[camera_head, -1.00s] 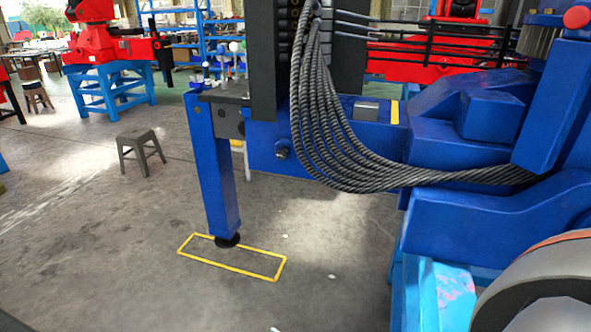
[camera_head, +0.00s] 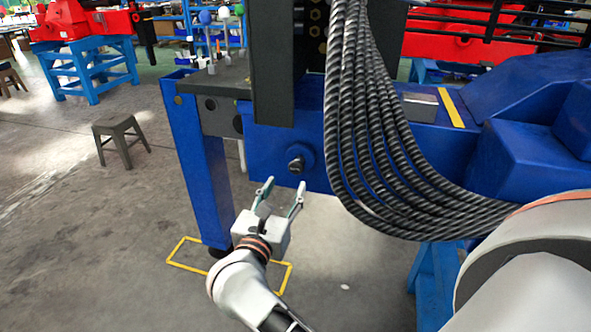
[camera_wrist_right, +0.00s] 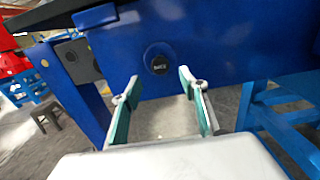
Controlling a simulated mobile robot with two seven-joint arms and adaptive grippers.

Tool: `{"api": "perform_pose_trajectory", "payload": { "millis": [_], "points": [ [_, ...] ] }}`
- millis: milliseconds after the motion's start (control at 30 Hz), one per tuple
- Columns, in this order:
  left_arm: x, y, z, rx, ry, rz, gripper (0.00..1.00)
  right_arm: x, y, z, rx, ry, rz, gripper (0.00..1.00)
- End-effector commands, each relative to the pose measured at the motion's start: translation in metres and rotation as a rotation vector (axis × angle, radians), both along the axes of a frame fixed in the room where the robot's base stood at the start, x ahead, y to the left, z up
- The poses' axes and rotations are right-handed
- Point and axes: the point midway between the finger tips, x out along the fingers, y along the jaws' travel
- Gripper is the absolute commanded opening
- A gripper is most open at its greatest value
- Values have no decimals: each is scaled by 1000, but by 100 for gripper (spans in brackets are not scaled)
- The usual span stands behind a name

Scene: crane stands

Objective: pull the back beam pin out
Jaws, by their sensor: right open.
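The back beam pin is a dark round head (camera_head: 296,164) set in a blue boss on the side of the blue beam (camera_head: 270,140). In the right wrist view the pin (camera_wrist_right: 159,64) faces me and carries light lettering that looks like "BACK". My right gripper (camera_head: 281,188) is open and empty, just below and in front of the pin in the head view. In the right wrist view its two green-padded fingers (camera_wrist_right: 159,90) stand apart, with the pin beyond and slightly above the gap between them. My left gripper is not in view.
A thick bundle of dark cables (camera_head: 365,130) hangs close to the right of the pin. A blue leg (camera_head: 200,160) stands at the left, over a yellow floor outline (camera_head: 182,262). A grey stool (camera_head: 120,138) stands farther left on open floor.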

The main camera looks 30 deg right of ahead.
Motion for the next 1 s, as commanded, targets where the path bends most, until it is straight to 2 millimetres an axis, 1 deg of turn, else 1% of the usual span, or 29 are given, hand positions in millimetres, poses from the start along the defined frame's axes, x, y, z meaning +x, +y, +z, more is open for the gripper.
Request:
{"api": "perform_pose_trajectory", "payload": {
  "millis": [167, 300, 500, 667, 900, 967, 1000],
  "points": [
    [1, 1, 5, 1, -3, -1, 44, 14, -17, 2, 3, -2, -3, 43],
    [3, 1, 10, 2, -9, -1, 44, 28, -34, 2, 0, -1, -2, 43],
    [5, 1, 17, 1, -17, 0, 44, 44, -52, 1, 1, 0, -2, 43],
    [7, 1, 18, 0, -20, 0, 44, 48, -58, 0, 1, 1, -2, 43],
    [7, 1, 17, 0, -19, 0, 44, 49, -58, 0, 2, 1, -2, 43],
    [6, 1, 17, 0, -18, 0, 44, 49, -58, 0, 2, 1, -2, 28],
    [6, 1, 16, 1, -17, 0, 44, 49, -58, 0, 2, 1, -2, 17]
  ]
}}
